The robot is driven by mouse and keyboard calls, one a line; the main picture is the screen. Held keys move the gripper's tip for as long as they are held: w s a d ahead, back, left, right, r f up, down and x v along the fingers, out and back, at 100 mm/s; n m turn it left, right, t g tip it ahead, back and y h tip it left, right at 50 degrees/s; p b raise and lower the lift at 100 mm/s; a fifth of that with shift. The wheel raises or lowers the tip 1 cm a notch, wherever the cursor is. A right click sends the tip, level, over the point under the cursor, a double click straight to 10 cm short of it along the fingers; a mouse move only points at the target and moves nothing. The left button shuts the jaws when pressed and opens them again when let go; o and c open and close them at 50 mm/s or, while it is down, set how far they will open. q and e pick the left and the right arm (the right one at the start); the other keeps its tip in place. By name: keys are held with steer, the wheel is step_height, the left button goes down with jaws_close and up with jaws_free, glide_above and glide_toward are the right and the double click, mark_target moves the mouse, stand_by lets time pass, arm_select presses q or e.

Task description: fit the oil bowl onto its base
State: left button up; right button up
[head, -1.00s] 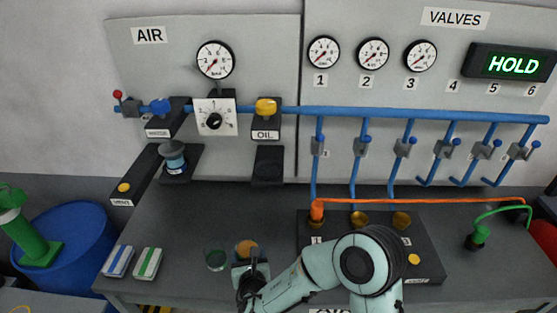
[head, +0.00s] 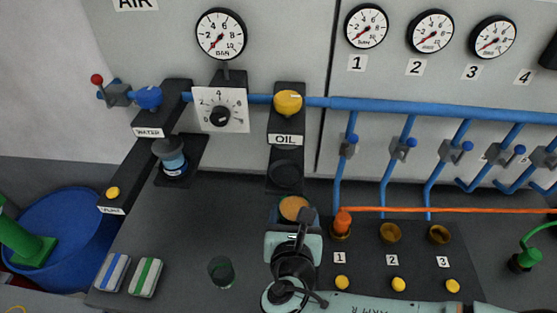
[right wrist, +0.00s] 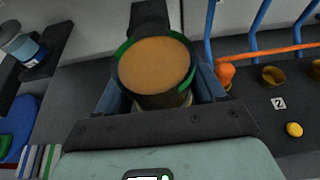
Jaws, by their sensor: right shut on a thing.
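The oil bowl (head: 294,208), a dark round cup with an amber top, is between the fingers of my right gripper (head: 293,225). In the right wrist view the bowl (right wrist: 154,66) shows a green rim and sits upright between both fingers, which are shut on it. The black oil base (head: 287,125) is on the wall panel, with a yellow knob above and an OIL label. Its lower part has a dark round seat (head: 286,176), just beyond the bowl and apart from it in the head view. My left gripper is not in view.
A dark green cup (head: 221,271) stands on the grey bench. The water unit's blue bowl (head: 173,162) is left of the oil base. A black block with an orange plug (head: 342,224) and brass sockets lies close to the right. Two striped blocks (head: 129,276) lie front left.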

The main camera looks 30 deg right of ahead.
steer(key=shift+w+d+r, duration=0.1)
steer(key=shift+w+d, duration=0.1)
steer(key=shift+d, duration=0.05)
steer(key=w+d, duration=0.2)
steer(key=w, duration=0.2)
steer(key=w+d+p, duration=0.1)
steer(key=w+d, duration=0.2)
steer(key=w, duration=0.1)
steer(key=w+d+p, duration=0.1)
steer(key=w+d, duration=0.1)
steer(key=w, duration=0.1)
steer(key=shift+w+d, duration=0.25)
steer(key=shift+w, duration=0.15)
steer(key=shift+w+d+r+p, duration=0.15)
steer(key=shift+w+d, duration=0.25)
steer(key=shift+w, duration=0.2)
steer(key=shift+w+d+f+p, duration=0.15)
steer(key=shift+w+d, duration=0.2)
steer(key=shift+w, duration=0.25)
steer(key=shift+w+f, duration=0.15)
steer(key=shift+f, duration=0.65)
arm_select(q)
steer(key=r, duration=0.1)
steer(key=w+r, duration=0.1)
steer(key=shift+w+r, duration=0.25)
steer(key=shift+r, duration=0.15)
